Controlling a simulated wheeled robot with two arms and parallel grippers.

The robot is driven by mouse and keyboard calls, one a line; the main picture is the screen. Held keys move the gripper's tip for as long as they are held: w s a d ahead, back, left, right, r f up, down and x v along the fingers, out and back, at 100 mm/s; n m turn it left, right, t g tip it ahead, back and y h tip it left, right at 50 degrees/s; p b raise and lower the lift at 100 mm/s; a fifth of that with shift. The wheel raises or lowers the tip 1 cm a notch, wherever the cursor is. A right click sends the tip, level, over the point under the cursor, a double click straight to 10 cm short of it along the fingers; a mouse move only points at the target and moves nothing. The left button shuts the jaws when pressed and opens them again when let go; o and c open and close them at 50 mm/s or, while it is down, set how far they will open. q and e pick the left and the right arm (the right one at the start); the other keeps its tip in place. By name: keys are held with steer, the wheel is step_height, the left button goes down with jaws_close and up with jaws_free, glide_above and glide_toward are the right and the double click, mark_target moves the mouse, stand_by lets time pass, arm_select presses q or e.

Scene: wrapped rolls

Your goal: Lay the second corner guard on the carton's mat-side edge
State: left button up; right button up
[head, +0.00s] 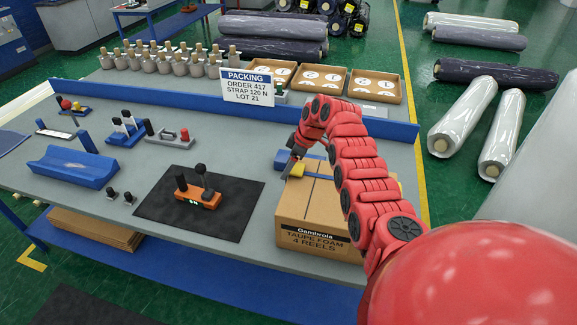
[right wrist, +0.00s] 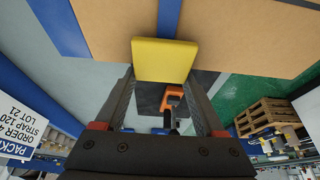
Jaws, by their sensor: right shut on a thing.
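The brown carton (head: 320,213) stands on the table to the right of the dark mat (head: 158,203). My right gripper (head: 293,166) is shut on a yellow corner guard (head: 298,170) at the carton's top edge on the mat side. In the right wrist view the guard (right wrist: 164,60) sits between the fingertips and overlaps the carton's edge (right wrist: 110,35); I cannot tell whether it touches. A blue strap (right wrist: 170,14) runs over the carton top up to the guard. My right arm hides much of the carton's right side. My left gripper is out of view.
An orange tool (head: 198,198) with dark handles lies on the mat. A blue cradle (head: 73,166) and small fixtures stand at the left. Bare table lies between mat and carton.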

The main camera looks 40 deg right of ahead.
steer(key=shift+f+b, duration=0.4)
steer(key=shift+b, duration=0.05)
steer(key=o, duration=1.3)
steer(key=shift+r, duration=0.15)
steer(key=shift+s+d+r, duration=0.1)
steer(key=shift+d+r, duration=0.1)
steer(key=shift+r, duration=0.05)
steer(key=b+v, duration=0.5)
steer(key=v, duration=1.1)
steer(key=shift+r, duration=0.25)
steer(key=shift+s, duration=0.15)
